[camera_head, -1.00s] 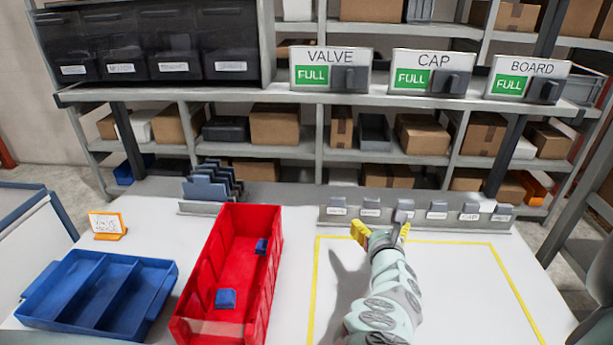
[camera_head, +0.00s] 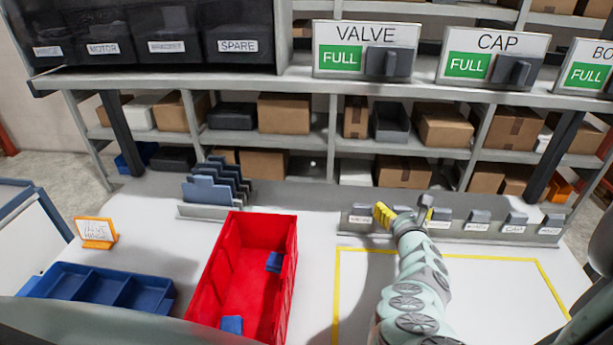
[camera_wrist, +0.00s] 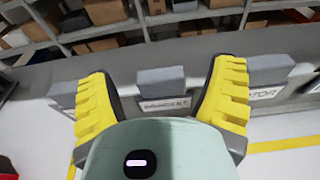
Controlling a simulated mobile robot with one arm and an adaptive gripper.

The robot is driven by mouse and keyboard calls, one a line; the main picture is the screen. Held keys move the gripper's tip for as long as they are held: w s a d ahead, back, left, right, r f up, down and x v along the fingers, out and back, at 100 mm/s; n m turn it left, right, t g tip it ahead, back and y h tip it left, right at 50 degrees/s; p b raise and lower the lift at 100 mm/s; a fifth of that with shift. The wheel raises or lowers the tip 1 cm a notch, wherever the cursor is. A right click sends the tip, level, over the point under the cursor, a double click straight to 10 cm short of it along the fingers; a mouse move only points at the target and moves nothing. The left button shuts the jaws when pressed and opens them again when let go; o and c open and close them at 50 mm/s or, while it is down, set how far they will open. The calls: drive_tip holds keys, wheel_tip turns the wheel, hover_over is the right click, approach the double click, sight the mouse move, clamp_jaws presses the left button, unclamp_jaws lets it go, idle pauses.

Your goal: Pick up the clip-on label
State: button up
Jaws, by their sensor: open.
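A row of grey clip-on labels with white name strips stands along a grey rail (camera_head: 350,239) at the back of the table. In the wrist view one clip-on label (camera_wrist: 162,82) sits between my fingers; its strip is too blurred to read surely. My gripper (camera_head: 404,209) is open, with its yellow fingers on either side of that label; it also shows in the wrist view (camera_wrist: 163,90). I cannot tell whether the fingers touch it. A neighbouring label ending in "TOR" (camera_wrist: 270,70) is just right of the right finger, and another (camera_wrist: 65,92) is left of the left finger.
A red bin (camera_head: 221,269) with blue pieces and a blue divided tray (camera_head: 110,287) stand left. A holder with blue-grey plates (camera_head: 212,188) is behind the bin. VALVE (camera_head: 365,33) and CAP (camera_head: 497,42) signs hang on the shelf. The yellow-outlined area is clear except for my arm.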

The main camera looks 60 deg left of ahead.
drive_tip(key=shift+w+a, duration=0.25)
drive_tip(key=shift+a, duration=0.1)
drive_tip(key=shift+d+f, duration=0.1)
drive_tip(key=shift+d, duration=0.1)
drive_tip(key=shift+c, duration=0.3)
drive_tip(key=shift+s, duration=0.1)
drive_tip(key=c, duration=0.9)
